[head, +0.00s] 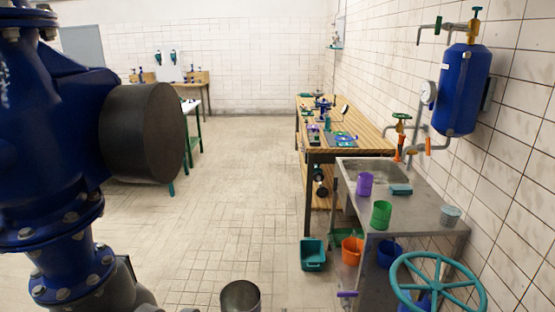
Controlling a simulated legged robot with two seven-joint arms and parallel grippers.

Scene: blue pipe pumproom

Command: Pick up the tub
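A teal, open-topped, box-shaped tub (313,255) stands on the tiled floor in the head view, right of the middle. It is upright, left of an orange bucket (352,250) and near the front end of the wooden workbench. Its inside looks empty, but it is small in the picture. Neither of my grippers shows in the view, and nothing of mine touches the tub.
A metal sink table (425,212) with purple and green cups stands at right, before the workbench (360,146). A teal handwheel (437,285) is at bottom right. A large blue pipe (45,130) fills the left. The middle floor is clear.

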